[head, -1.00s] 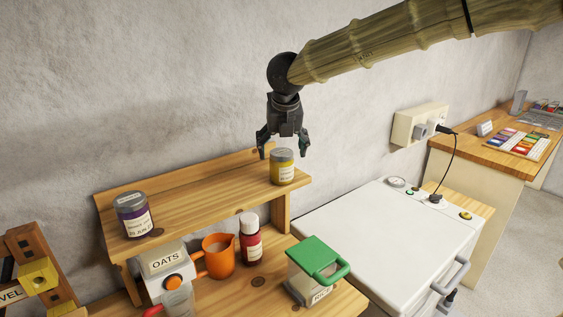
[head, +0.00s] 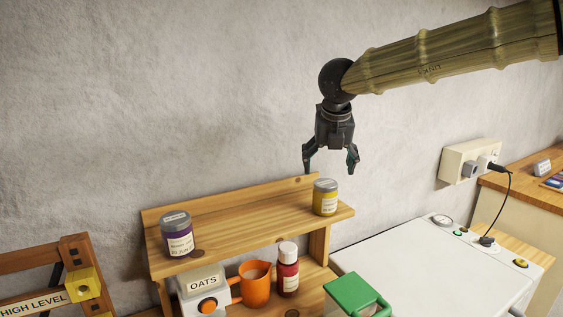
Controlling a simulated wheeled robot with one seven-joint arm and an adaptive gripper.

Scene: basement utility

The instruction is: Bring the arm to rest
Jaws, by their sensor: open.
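My gripper (head: 331,170) hangs from my arm above the right end of the wooden shelf (head: 240,228). Its fingers point down and are spread apart, with nothing between them. A yellow jar (head: 325,197) with a grey lid stands upright on the shelf just below the fingers, and a gap shows between them. A purple jar (head: 177,234) with a grey lid stands at the shelf's left end.
Under the shelf are an OATS container (head: 203,283), an orange jug (head: 256,286) and a red bottle (head: 288,272). A green-lidded container (head: 356,296) stands in front. A white appliance (head: 420,262) and a wall socket box (head: 470,160) are at right. The wall area left of my arm is clear.

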